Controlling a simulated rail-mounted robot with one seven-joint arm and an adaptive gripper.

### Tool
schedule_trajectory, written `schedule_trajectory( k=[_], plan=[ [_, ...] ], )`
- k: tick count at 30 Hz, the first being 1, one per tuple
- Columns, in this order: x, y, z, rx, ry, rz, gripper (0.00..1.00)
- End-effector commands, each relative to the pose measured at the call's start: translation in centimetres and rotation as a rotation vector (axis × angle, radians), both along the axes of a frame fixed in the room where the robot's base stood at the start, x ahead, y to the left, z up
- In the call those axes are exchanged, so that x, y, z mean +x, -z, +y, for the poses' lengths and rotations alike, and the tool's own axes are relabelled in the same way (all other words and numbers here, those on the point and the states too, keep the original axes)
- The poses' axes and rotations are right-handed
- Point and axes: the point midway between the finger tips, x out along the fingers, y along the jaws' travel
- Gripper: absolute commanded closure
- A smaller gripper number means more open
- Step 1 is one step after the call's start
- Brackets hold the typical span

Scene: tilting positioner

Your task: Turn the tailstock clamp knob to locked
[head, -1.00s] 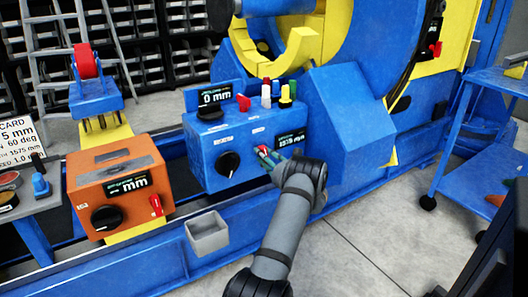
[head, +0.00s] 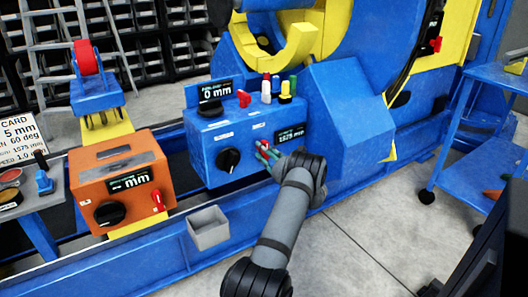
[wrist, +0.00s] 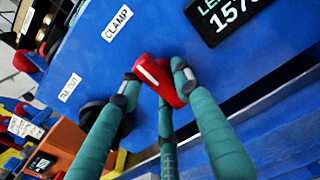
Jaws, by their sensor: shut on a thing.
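The red knob (wrist: 155,76) with a white stripe sits on the blue control box (head: 205,165), close to a label reading CLAMP (wrist: 117,23). In the head view the knob (head: 264,146) is small and partly covered by my fingers. My gripper (head: 267,153) comes at it from the lower right. In the wrist view my green fingers (wrist: 157,83) with grey tips are closed around the knob, one on each side, with a third below. The knob stands tilted in the wrist picture. I cannot read a locked mark beside it.
A black dial (head: 228,160) is left of the knob on the same box. A display (head: 290,136) is to its right. Coloured buttons and a red lever (head: 243,98) stand on top. An orange box (head: 88,180) with another red knob (head: 158,200) is at left.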

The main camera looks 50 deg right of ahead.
Motion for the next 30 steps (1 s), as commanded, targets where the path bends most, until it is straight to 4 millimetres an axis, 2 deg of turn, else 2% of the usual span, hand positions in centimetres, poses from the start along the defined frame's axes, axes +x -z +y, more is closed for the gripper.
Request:
schedule_trajectory(
  k=[1,2,8,16,20,23,30],
  plan=[
    [0.1,0.7,0.4,0.011,-0.009,0.01,0.94],
    [0.1,0.6,0.4,0.011,-0.009,0.01,0.67],
    [0.1,0.4,0.3,0.006,-0.008,0.006,0.55],
    [0.0,0.2,0.2,0.002,-0.005,0.002,0.54],
    [-0.7,0.2,0.4,0.004,-0.003,0.003,0.54],
    [-2.2,0.1,0.8,0.004,-0.002,0.003,0.54],
    [-7.0,0.2,2.6,0.005,-0.001,0.003,0.54]
  ],
)
